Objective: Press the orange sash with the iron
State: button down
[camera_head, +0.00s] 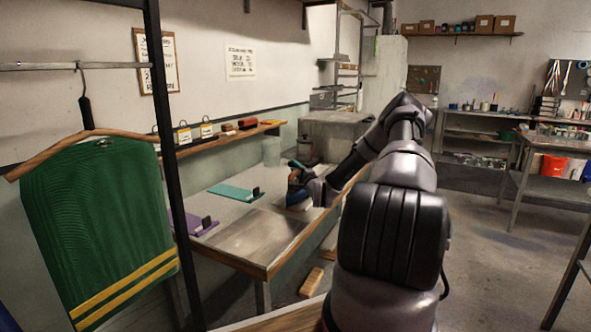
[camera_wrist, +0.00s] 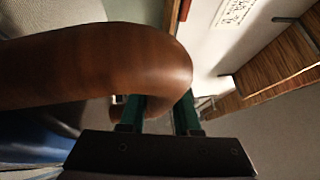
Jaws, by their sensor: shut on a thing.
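The iron (camera_head: 297,198) is at the right-hand part of the metal-topped table in the head view, partly hidden by my arm. Its thick brown wooden handle (camera_wrist: 100,68) fills the upper left of the wrist view, with a dark blue body (camera_wrist: 30,140) below it. My gripper (camera_wrist: 160,112) has green fingers around the curved end of the handle and is shut on it. I cannot tell whether the iron touches the table. I cannot make out an orange sash in either view. A teal folded cloth (camera_head: 230,192) and a purple one (camera_head: 190,226) lie on the table, left of the iron.
The work table (camera_head: 265,262) has bare metal at its front. A green garment with yellow stripes (camera_head: 100,220) hangs at the left, beside a dark post (camera_head: 163,130). A wall shelf (camera_head: 225,136) runs behind the table. Open floor (camera_head: 480,245) lies to the right.

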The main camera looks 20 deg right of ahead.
jog(key=shift+f, duration=0.65)
dwell(2.9)
jog(key=shift+r, duration=2.75)
